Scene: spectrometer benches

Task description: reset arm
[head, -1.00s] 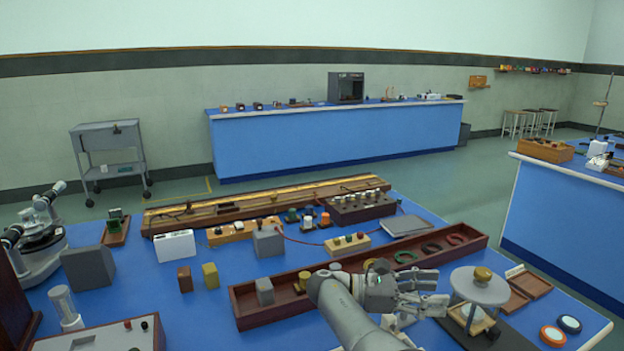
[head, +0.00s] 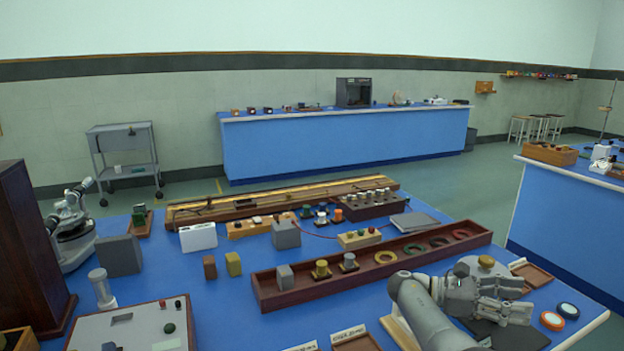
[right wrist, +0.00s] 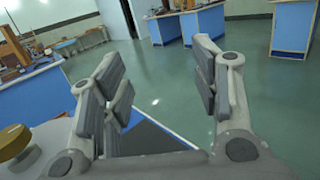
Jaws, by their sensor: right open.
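My right gripper (head: 516,299) is in the lower right of the head view, over the near bench's right part. Its fingers are spread and nothing is between them. In the right wrist view the same gripper (right wrist: 160,100) shows open, with the floor and the bench edge beyond the gap. A balance-like device with a brass knob (head: 486,262) stands just behind the gripper and is partly hidden by it. My left gripper is not in view.
A long wooden tray (head: 330,289) with blocks and rings lies left of my right arm. Two round discs (head: 567,310) lie near the right edge of the blue bench (head: 240,320). Another blue bench (head: 560,215) stands right across an aisle.

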